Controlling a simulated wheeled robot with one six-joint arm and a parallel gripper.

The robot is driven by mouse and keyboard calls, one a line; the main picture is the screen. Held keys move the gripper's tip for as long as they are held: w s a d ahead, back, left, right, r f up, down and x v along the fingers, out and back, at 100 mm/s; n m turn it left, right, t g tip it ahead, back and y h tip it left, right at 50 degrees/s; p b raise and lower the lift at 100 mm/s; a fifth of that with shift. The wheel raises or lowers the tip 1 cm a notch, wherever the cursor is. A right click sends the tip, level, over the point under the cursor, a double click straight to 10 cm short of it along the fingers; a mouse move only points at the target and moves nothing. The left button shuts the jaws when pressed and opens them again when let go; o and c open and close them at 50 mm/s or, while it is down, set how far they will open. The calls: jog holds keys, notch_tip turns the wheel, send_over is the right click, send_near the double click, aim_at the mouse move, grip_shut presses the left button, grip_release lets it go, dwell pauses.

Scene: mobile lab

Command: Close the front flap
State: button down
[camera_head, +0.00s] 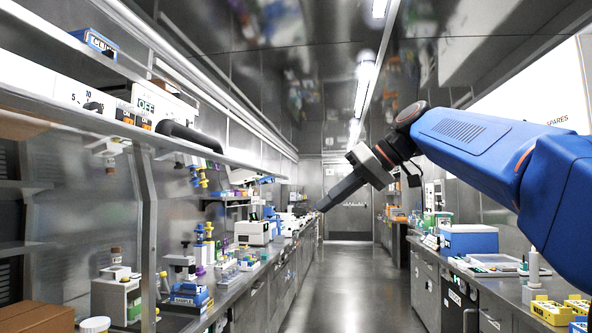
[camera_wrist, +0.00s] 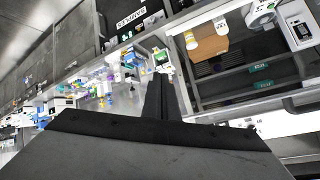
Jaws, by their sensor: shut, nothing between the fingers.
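My gripper (camera_head: 322,206) is at the end of my blue arm, over the aisle, pointing down and to the left. Its dark fingers are together and empty; they also show in the wrist view (camera_wrist: 161,82). No part is clearly recognisable as a front flap in either view. A white boxy instrument (camera_head: 253,232) stands on the left bench, left of the gripper in the picture. It is too small to tell whether it has a flap, or how one stands. I see no contact between the gripper and anything.
The left bench holds a microscope (camera_head: 182,268), racks and bottles under a long shelf (camera_head: 230,158). A blue-and-white box (camera_head: 468,238) and yellow boxes (camera_head: 551,311) stand on the right bench. The aisle floor (camera_head: 350,285) is clear. The wrist view shows a brown box (camera_wrist: 207,45).

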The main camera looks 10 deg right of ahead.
jog(key=w+d+r+n+g+y, duration=0.15)
jog(key=r+n, duration=0.25)
jog(key=r, duration=0.4)
jog(key=w+r+n+t+y, duration=0.1)
jog(key=w+r+n+y, duration=0.15)
jog(key=r, duration=0.45)
jog(key=w+a+f+n, duration=0.1)
jog(key=w+a+f, duration=0.2)
jog(key=a+f, duration=0.3)
jog(key=shift+w+a+f+g, duration=0.2)
jog(key=shift+a+g, duration=0.25)
jog(key=shift+a, duration=0.65)
jog(key=shift+f+n, duration=0.15)
jog(key=shift+n, duration=0.1)
